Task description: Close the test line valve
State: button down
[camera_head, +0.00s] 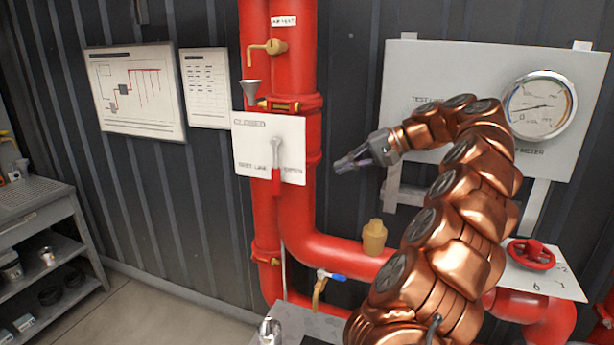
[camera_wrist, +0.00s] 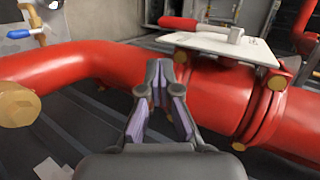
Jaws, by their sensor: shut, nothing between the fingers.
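The test line valve has a lever with a red grip (camera_head: 276,182) and a grey upper part, mounted on a white plate (camera_head: 245,150) on the red vertical pipes. The lever hangs straight down, near the "OPEN" lettering at the lower right; "CLOSED" is at the plate's upper left. In the wrist view, the red grip (camera_wrist: 190,23) and plate (camera_wrist: 255,48) show at the top, beyond the fingers. My gripper (camera_head: 339,165) is shut and empty, right of the plate and apart from the lever. Its fingertips (camera_wrist: 168,64) are close together in the wrist view.
A brass cap (camera_head: 375,237) sticks up from the bent red pipe (camera_head: 330,250) below. A blue-handled tap (camera_head: 333,276) is lower down. A pressure gauge (camera_head: 540,106) and a red handwheel (camera_head: 531,254) are at right. A shelf unit (camera_head: 45,215) stands at left.

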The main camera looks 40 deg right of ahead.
aim_at(276, 169)
jog(key=shift+w+a+r+p+x, duration=0.25)
jog(key=shift+p+x, duration=0.55)
jog(key=shift+x, duration=1.45)
jog(key=shift+s+r+p+x, duration=0.1)
jog(key=shift+r+p+x, duration=0.45)
jog(key=shift+x, duration=1.65)
jog(key=shift+w+a+r+p+x, duration=0.15)
jog(key=shift+p+x, duration=0.85)
jog(key=shift+x, duration=1.25)
jog(key=shift+f, duration=0.1)
jog(key=shift+w+a+f+b, duration=0.1)
jog(key=shift+w+f+b, duration=0.1)
jog(key=shift+b, duration=0.5)
